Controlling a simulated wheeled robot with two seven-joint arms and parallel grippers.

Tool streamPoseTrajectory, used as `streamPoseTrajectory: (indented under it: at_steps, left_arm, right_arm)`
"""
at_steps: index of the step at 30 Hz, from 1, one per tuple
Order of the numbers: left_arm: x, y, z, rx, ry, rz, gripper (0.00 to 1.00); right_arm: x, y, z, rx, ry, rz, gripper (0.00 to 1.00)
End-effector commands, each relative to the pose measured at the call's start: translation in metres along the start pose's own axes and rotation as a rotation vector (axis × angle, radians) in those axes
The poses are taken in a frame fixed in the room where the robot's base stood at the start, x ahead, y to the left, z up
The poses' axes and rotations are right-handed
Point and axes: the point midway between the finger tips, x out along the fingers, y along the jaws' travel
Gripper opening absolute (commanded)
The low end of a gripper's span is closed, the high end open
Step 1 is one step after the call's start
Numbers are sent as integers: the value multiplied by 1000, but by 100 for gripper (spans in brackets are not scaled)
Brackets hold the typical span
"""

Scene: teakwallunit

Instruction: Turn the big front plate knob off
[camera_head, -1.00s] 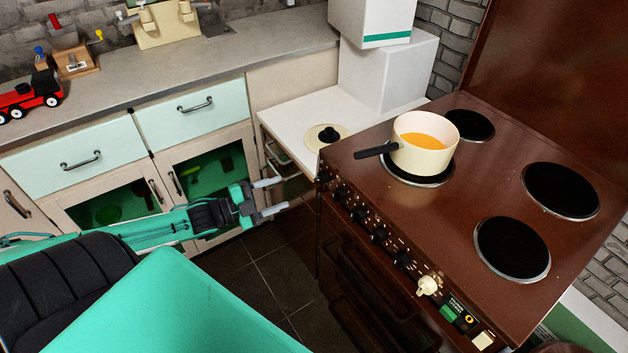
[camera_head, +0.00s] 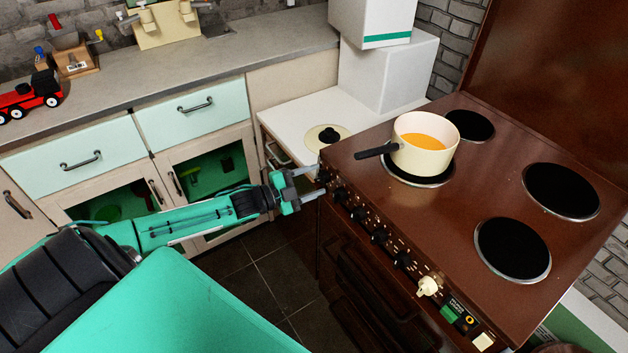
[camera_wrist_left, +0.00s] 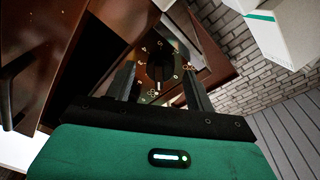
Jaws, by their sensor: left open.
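The brown stove (camera_head: 470,205) has a row of black knobs along its front edge. My left gripper (camera_head: 316,182) is at the far left end of this row, fingers open and pointing at the stove front. In the left wrist view a round black knob (camera_wrist_left: 160,64) with a white pointer mark sits between the open fingers (camera_wrist_left: 160,80), with printed marks around it. I cannot tell whether the fingers touch it. The front left hot plate (camera_head: 420,181) is mostly covered by a cream pot. My right gripper is not in view.
A white side top (camera_head: 290,118) with a black-knobbed lid (camera_head: 328,135) stands beyond the gripper. Mint drawers (camera_head: 190,112) line the left. Dark floor is free below.

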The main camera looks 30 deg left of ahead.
Motion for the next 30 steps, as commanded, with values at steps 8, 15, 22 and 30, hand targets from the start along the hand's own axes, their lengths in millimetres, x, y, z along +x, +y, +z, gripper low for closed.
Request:
streamPoseTrajectory:
  at_steps: [8, 15, 22, 30]
  left_arm:
    - [6, 0, 0, 0, 1, 1, 55]
    - [6, 0, 0, 1, 0, 1, 39]
    - [6, 0, 0, 0, 0, 1, 10]
    - [6, 0, 0, -49, 3, -4, 10]
  right_arm:
    - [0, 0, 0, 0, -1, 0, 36]
    - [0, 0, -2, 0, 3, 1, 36]
    - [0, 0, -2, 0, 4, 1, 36]
    - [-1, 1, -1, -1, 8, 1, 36]
